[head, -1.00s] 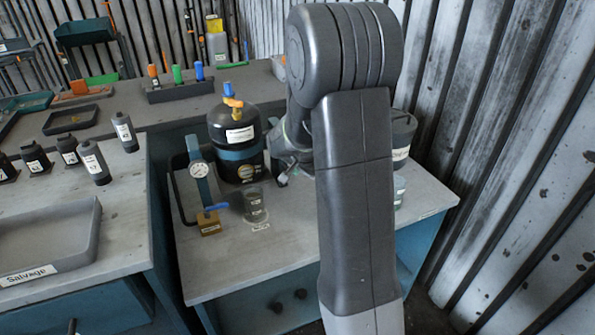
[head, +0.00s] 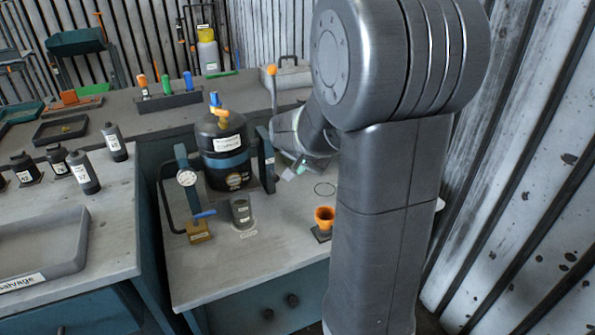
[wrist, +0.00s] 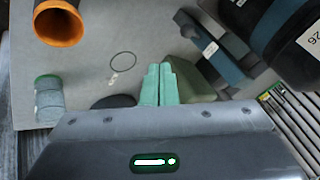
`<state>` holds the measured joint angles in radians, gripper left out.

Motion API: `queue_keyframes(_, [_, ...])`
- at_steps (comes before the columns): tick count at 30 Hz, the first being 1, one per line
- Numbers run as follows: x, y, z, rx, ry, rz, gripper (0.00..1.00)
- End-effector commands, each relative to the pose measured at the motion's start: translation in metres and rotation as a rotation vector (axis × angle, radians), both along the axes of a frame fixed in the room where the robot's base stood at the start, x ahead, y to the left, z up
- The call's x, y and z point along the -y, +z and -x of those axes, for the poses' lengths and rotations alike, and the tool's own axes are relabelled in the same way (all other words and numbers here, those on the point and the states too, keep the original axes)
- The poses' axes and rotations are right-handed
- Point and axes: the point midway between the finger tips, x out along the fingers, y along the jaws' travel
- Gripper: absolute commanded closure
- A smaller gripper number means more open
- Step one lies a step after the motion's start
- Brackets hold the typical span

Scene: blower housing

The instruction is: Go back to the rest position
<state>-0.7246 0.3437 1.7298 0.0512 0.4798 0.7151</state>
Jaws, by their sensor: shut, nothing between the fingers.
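My gripper (wrist: 159,85) shows in the wrist view with its two green fingers together and nothing between them. It is above the grey bench top. In the head view my arm covers much of the right side, and the fingertips are mostly hidden or too small to make out. The black tank (head: 226,150) with a blue band stands left of my wrist. The tank also shows in the wrist view at the upper right (wrist: 290,35).
An orange funnel (head: 325,217) stands on the bench (head: 262,262) beside my arm; it also shows in the wrist view (wrist: 58,24). A gauge (head: 187,178) and a grey cup (head: 241,211) stand left. A tray labelled Salvage (head: 40,280) lies on the left bench. Ribbed metal walls stand behind and right.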

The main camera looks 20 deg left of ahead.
Motion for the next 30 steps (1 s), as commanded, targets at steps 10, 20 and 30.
queue_keyframes(10, [0.003,0.006,0.003,0.000,0.000,0.000,1.00])
queue_keyframes(20, [-0.001,-0.004,-0.001,-0.002,0.000,0.002,1.00])
queue_keyframes(30, [-0.021,-0.046,-0.021,-0.002,0.001,0.002,1.00])
